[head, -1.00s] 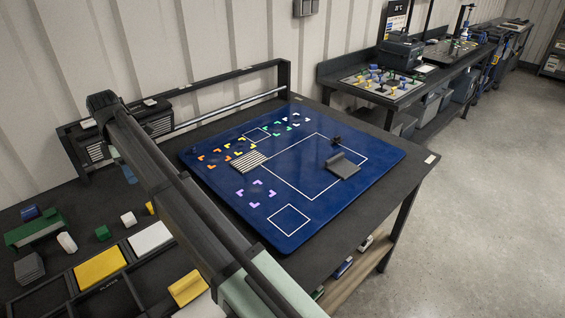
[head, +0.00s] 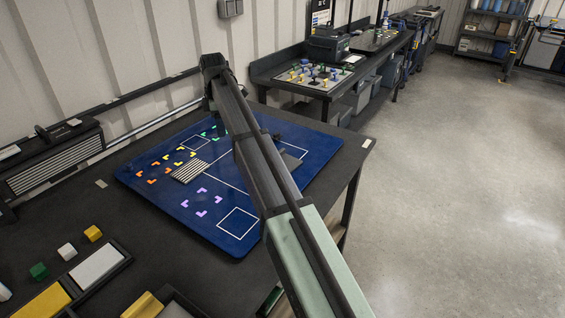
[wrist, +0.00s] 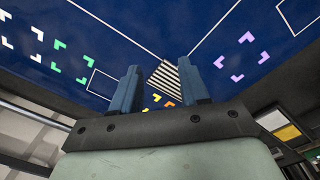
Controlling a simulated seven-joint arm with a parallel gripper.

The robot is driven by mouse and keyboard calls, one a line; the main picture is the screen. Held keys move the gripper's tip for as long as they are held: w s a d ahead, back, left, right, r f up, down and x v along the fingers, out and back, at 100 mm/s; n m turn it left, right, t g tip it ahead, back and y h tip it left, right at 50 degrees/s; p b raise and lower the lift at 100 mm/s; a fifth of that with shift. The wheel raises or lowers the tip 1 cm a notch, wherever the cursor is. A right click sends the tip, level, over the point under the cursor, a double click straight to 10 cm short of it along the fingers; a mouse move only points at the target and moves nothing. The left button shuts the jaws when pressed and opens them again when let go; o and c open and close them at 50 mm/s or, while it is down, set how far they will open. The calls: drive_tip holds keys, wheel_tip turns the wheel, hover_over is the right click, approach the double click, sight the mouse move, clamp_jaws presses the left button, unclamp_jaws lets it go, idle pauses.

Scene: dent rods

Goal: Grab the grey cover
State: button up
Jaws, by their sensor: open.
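The blue mat lies beyond the fingers, with a striped patch (wrist: 165,78) behind the gap. In the head view the gripper is hidden behind my arm.
A small dark piece (head: 276,137) stands near the cover. Purple corner marks (head: 202,202) and a white square outline (head: 238,222) on the mat are clear. Trays with yellow (head: 43,302) and white (head: 96,266) pieces stand at the lower left. A second bench (head: 270,75) is behind.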

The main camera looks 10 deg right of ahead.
drive_tip(key=d+r, duration=0.1)
drive_tip(key=d, duration=1.8)
drive_tip(key=f+n, duration=0.2)
drive_tip(key=f, duration=0.2)
drive_tip(key=f+n, duration=0.3)
drive_tip(key=f, duration=0.2)
drive_tip(key=f+n, duration=0.3)
drive_tip(key=f, duration=0.1)
drive_tip(key=shift+s+a+f, duration=0.25)
drive_tip(key=shift+s+a, duration=0.05)
drive_tip(key=shift+s, duration=0.05)
drive_tip(key=shift+c, duration=0.2)
clamp_jaws()
